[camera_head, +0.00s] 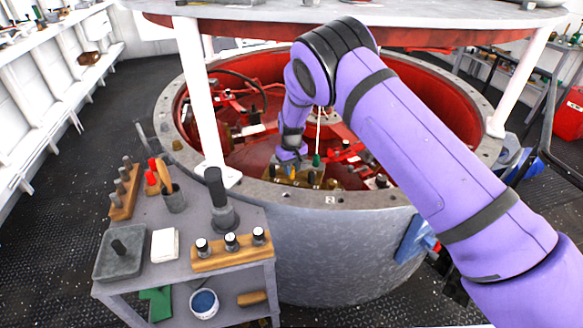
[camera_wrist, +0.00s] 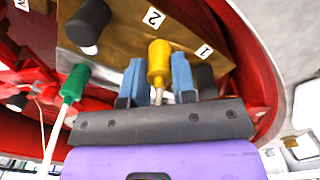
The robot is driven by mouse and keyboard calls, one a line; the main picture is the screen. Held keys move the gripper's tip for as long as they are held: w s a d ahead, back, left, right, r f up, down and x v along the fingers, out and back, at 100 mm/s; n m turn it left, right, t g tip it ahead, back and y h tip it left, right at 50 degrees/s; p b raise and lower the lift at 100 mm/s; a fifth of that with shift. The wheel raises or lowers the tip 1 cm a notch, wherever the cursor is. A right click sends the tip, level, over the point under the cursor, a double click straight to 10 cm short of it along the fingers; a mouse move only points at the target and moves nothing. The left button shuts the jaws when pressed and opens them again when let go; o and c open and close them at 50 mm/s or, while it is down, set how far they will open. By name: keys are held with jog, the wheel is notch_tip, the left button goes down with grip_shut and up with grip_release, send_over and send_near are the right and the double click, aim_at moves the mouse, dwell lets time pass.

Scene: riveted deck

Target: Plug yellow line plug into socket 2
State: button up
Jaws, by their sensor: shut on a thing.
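A yellow plug (camera_wrist: 158,62) is between the two blue fingers of my gripper (camera_wrist: 157,80), which is shut on it. I cannot tell whether the plug touches the plate. A dark cylinder (camera_wrist: 88,22) stands left of label 2; another (camera_wrist: 205,78) is partly hidden behind the right finger. In the head view my gripper (camera_head: 291,164) is low inside the round drum.
A green plug (camera_wrist: 75,84) with a white line stands close left of my gripper; it also shows in the head view (camera_head: 316,160). The drum's grey rim (camera_head: 345,199) and a white post (camera_head: 201,95) surround the work area. A cluttered cart (camera_head: 185,215) stands front left.

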jog(key=shift+f, duration=0.2)
dwell(0.4)
jog(key=o, duration=1)
notch_tip(320, 180, up, 11)
jog(key=shift+f, duration=0.1)
jog(key=shift+s, duration=0.1)
